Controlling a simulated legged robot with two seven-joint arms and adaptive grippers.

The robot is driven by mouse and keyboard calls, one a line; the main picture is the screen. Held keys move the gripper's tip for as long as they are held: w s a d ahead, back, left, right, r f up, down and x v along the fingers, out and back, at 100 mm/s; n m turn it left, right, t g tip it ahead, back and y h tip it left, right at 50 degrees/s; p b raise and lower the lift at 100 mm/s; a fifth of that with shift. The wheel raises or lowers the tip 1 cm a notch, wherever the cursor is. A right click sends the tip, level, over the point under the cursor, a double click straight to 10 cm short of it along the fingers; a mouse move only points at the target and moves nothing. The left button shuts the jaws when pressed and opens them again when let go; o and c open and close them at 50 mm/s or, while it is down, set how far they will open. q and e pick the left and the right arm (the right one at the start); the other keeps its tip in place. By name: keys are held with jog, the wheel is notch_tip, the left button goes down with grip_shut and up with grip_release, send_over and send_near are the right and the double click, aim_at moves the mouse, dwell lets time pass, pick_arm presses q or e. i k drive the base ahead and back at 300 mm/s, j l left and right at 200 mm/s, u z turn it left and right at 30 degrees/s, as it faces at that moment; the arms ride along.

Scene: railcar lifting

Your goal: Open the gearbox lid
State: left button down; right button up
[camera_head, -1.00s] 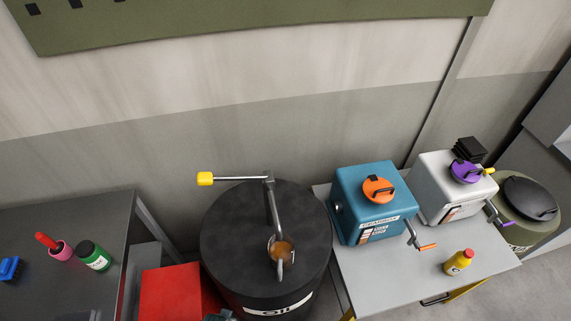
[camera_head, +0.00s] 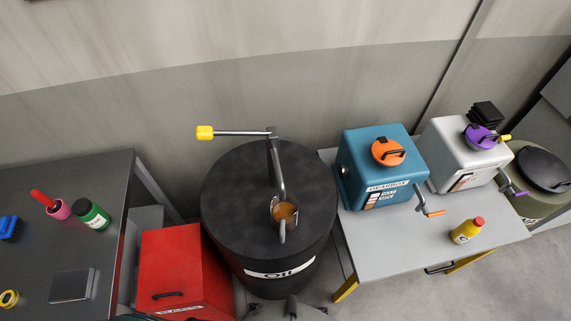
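The gearbox (camera_head: 375,176) is a blue box with a "GEARBOX" label, standing on the light grey table right of the oil barrel. Its round orange lid (camera_head: 388,151) with a dark handle sits on the top. A crank with an orange grip (camera_head: 432,213) sticks out at its front right. Neither gripper can be made out in the head view. A grey rounded part at the bottom edge below the barrel appears to be mine.
A black oil barrel (camera_head: 228,211) with a yellow-handled pump stands left of the gearbox. A white box (camera_head: 452,155) with a purple lid (camera_head: 478,138) stands right of it. A yellow bottle (camera_head: 466,231) is on the grey table (camera_head: 395,245). A red box (camera_head: 180,265) and dark table (camera_head: 40,240) are left.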

aim_at(388, 152)
jog(key=k+l+z, duration=0.15)
jog(key=l+z, duration=0.15)
jog(key=l, duration=0.45)
jog(key=k+l+z, duration=0.1)
jog(key=l+z, duration=0.25)
jog(key=l, duration=0.4)
